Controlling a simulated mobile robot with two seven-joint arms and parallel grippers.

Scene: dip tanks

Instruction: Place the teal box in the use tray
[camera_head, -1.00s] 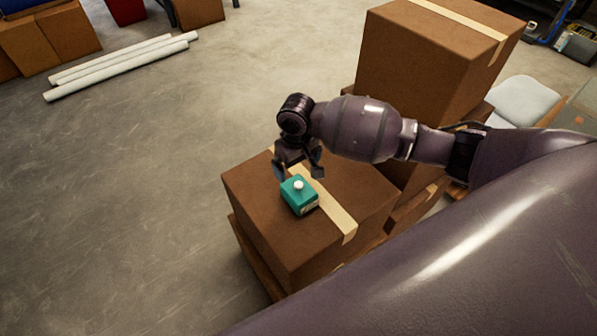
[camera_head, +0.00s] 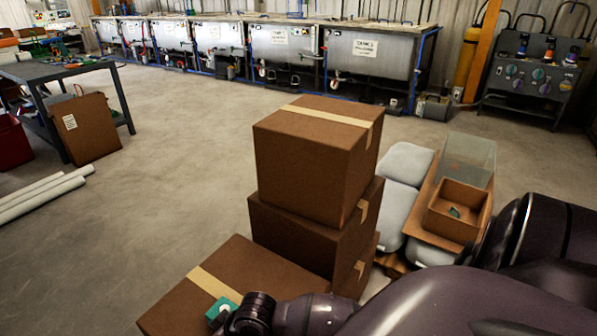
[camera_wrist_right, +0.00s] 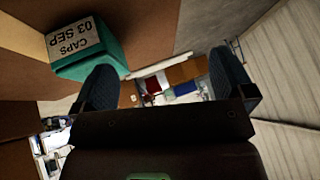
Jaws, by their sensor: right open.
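The teal box (camera_head: 220,312) sits on top of the low cardboard box at the bottom of the head view, partly hidden by my right wrist. In the right wrist view the teal box (camera_wrist_right: 86,50) shows at upper left, with a white label reading "CAPS 03 SEP" upside down. My right gripper (camera_wrist_right: 163,84) is open and empty. The teal box lies beside its left-hand finger, not between the fingers. An open brown tray (camera_head: 437,219) at right holds a small dark teal item. I cannot read any label marking it as the use tray. My left gripper is not in view.
Taller stacked cardboard boxes (camera_head: 309,160) stand just behind the low cardboard box (camera_head: 180,308). Grey sacks (camera_head: 405,163) and a clear bin (camera_head: 468,155) stand at right. A row of tanks (camera_head: 283,45) lines the back wall. The floor at left centre is clear.

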